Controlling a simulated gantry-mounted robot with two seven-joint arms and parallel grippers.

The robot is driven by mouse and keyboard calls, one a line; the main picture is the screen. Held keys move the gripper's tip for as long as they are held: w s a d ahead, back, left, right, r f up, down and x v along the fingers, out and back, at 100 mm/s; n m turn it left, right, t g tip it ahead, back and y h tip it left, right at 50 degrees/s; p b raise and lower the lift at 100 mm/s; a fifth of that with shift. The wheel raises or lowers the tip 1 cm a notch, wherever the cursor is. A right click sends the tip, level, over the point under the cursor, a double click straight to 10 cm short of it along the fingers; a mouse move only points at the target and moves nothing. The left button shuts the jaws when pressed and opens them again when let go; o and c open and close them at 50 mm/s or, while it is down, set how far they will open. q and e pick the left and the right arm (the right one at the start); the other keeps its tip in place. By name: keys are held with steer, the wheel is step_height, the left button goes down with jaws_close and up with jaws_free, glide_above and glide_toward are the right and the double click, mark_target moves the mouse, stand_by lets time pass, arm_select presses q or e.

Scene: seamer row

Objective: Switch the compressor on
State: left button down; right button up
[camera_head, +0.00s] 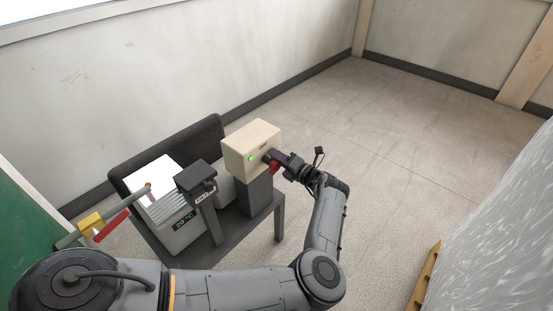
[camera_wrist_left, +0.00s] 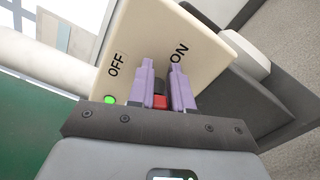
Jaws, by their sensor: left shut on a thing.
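The compressor's switch box is a beige box (camera_head: 252,142) on a dark post, with a green lamp (camera_head: 250,158) lit on its face. In the left wrist view the box (camera_wrist_left: 150,30) carries the words OFF and ON, and its green lamp (camera_wrist_left: 110,99) glows near OFF. My left gripper (camera_head: 270,156) is at the box's face. Its purple fingers (camera_wrist_left: 168,82) are shut on a red switch handle (camera_wrist_left: 160,102), mostly hidden between them. The fingers lie between the two words, closer to ON. My right gripper is not in view.
A dark bench (camera_head: 180,257) holds a machine with a 20 °C display (camera_head: 185,221) and a dark grey head (camera_head: 195,175) beside it. A pipe with a red-handled yellow valve (camera_head: 91,222) stands at left.

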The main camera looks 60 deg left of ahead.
arm_select(q)
steer(key=m, duration=0.2)
steer(key=f+m+b, duration=0.1)
steer(key=m, duration=0.1)
steer(key=shift+w, duration=0.1)
steer(key=shift+f, duration=0.1)
stand_by(0.3)
steer(key=c, duration=1.1)
jaws_free()
